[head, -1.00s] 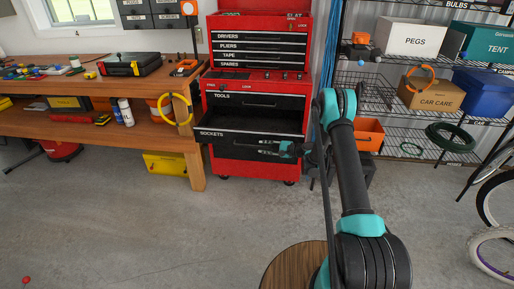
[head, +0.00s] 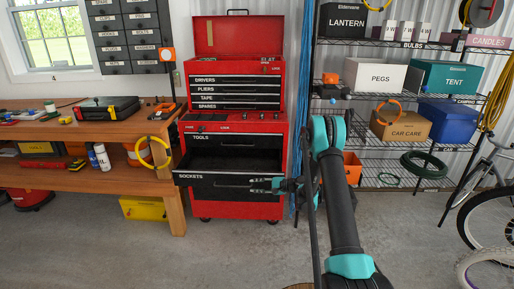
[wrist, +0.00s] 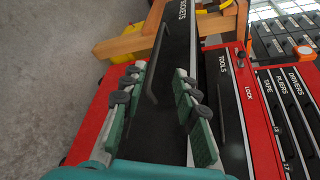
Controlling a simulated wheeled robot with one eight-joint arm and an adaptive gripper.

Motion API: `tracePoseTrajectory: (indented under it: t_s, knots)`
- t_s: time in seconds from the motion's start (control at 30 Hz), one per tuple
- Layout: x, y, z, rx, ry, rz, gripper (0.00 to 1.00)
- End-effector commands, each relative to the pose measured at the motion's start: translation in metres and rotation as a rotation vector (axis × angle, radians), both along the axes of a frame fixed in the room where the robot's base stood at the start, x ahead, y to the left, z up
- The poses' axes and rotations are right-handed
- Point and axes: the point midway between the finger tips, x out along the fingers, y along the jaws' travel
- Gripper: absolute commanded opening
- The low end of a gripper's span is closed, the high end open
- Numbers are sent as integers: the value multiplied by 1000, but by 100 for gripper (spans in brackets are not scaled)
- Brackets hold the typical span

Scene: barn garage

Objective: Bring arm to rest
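My gripper (head: 268,186), with teal and dark fingers, is at the front of the SOCKETS drawer (head: 205,179) of the red tool chest (head: 250,207). This drawer stands pulled out. In the wrist view, my gripper (wrist: 156,95) is open, with its two fingers well apart. The drawer's dark front and its bar handle (wrist: 153,65) show between and beyond the fingers. The fingers do not look closed on the handle. My arm reaches forward from the bottom of the head view and partly hides the area right of the chest.
A wooden workbench (head: 176,207) stands left of the chest, with a yellow hose ring (head: 154,152) at its corner. Wire shelves (head: 400,102) hold boxes at right. A bicycle (head: 490,205) stands at far right. The concrete floor in front is clear.

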Motion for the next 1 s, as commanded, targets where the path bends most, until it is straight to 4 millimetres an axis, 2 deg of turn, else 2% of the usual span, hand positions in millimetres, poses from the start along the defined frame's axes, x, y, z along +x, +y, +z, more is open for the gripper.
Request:
tracePoseTrajectory:
  t_s: [0.03,0.2,0.47,0.7,1.0]
  knots:
    - [-5,-1,13,-35,-12,4,30]
    - [-27,-10,49,-181,-62,23,30]
    - [-77,-31,97,-410,-137,67,30]
    - [-137,-56,130,-617,-200,121,30]
    - [-227,-94,155,-876,-270,208,30]
